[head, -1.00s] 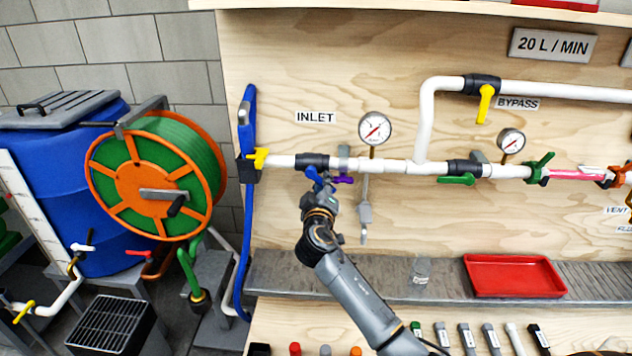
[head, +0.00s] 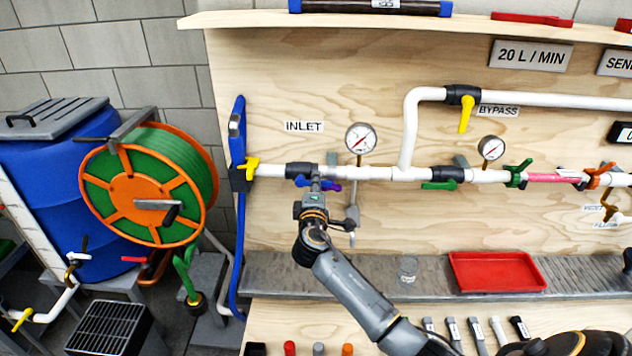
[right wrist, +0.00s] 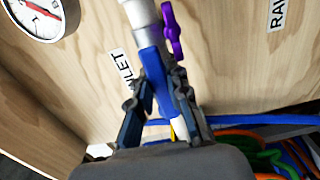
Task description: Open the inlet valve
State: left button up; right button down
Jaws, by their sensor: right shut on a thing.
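The inlet valve (head: 300,170) is a black body on the white pipe, below the INLET label (head: 304,127). Its blue handle (head: 303,181) lies roughly along the pipe, partly hidden by my gripper. My right gripper (head: 316,183) reaches up to it from below. In the right wrist view the blue handle (right wrist: 152,68) is between the two fingers of my right gripper (right wrist: 158,92), which are shut on it. The handle looks nearly in line with the pipe there. My left gripper is not in view.
A small purple handle (head: 332,186) sits just right of the blue one. A pressure gauge (head: 361,138) stands above the pipe. A yellow handle (head: 252,167) is at the pipe's left end. A red tray (head: 497,272) lies on the grey ledge below.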

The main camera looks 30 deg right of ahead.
jog(key=shift+r, duration=0.25)
jog(key=c, duration=1.3)
grip_release()
jog(key=shift+o, duration=0.2)
jog(key=shift+f, duration=0.15)
jog(key=shift+w, duration=0.1)
jog(key=shift+f, duration=0.1)
jog(key=v, duration=1.2)
